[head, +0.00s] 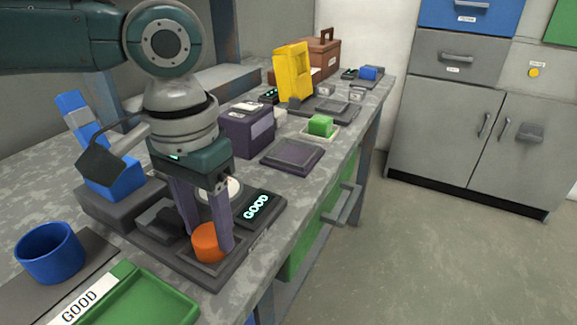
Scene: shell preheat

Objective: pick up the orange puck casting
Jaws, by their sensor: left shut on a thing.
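The orange puck casting (207,243) sits low over a dark square recess on the dark fixture plate (205,270) near the front of the bench. My left gripper (210,240) points down from above, its two purple-grey fingers on either side of the puck. It is shut on the puck. I cannot tell whether the puck still touches the plate. My right gripper is not in view.
A blue cup (49,253) and a green tray (150,300) are in front. A purple box (247,131), a green block (320,125) and a yellow stand (292,72) stand farther back.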

